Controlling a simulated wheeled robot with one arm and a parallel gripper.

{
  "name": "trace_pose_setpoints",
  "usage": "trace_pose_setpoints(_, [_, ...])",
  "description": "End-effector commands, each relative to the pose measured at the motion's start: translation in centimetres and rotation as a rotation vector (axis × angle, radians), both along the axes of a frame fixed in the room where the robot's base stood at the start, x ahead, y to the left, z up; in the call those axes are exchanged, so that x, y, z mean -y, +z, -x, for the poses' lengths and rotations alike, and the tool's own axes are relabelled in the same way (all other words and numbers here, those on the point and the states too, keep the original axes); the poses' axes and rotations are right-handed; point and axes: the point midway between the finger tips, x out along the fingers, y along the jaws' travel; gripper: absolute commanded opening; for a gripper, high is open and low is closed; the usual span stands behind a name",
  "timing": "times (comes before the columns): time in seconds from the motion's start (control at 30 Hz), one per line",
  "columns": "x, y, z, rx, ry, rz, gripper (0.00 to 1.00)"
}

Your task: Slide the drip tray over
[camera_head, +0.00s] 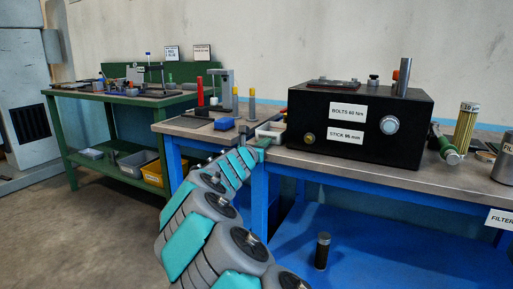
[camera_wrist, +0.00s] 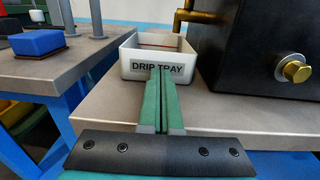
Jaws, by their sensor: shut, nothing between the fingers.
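The drip tray (camera_wrist: 129,63) is a small white open box with "DRIP TRAY" lettered on its front wall. In the wrist view it stands at the top centre, left of a black box. It also shows in the head view (camera_head: 269,133), small and partly hidden by my arm. My gripper (camera_wrist: 160,72) has green fingers shut together, with nothing between them. Its tips overlap the tray's front wall in the wrist view; whether they touch it I cannot tell. In the head view my gripper (camera_head: 262,143) is at the bench's front edge.
A gap separates the two bench tops left of the tray in the wrist view. A blue block (camera_wrist: 38,43) lies on the left top. Bare bench top (camera_wrist: 110,102) lies before the tray.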

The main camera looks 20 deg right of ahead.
Motion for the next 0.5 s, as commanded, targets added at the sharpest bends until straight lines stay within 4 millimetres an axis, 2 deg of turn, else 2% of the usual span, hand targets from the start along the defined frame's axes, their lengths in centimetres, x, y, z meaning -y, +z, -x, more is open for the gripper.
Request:
trace_pose_setpoints(0.33, [-0.2, 0.0, 0.2, 0.000, 0.000, 0.001, 0.00])
trace_pose_setpoints(0.5, [-1.6, 0.3, 1.2, 0.002, 0.001, 0.004, 0.00])
